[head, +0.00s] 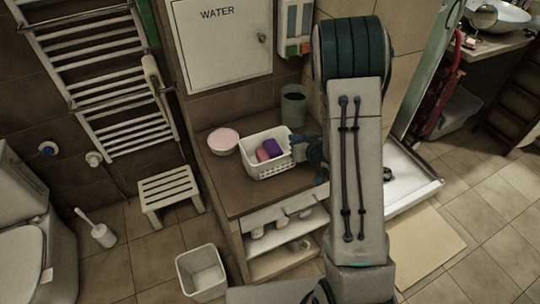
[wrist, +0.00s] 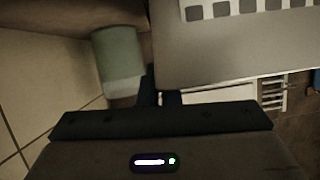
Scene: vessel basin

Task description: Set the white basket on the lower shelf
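My gripper (head: 303,147) is at the basket's right end, partly hidden behind my arm. In the wrist view my gripper's fingers (wrist: 161,92) are close together at the edge of a large pale wall with square holes, which appears to be the basket (wrist: 235,45). They look shut on its rim, though the contact is dim. The lower shelf (head: 285,262) is below the counter top, partly hidden by my arm.
A pink-topped bowl (head: 223,141) stands left of the basket and a grey-green cup (head: 293,104) behind it. Several small items sit on the shelf above the lower one. A white bin (head: 202,272) and a stool (head: 168,190) stand on the floor to the left.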

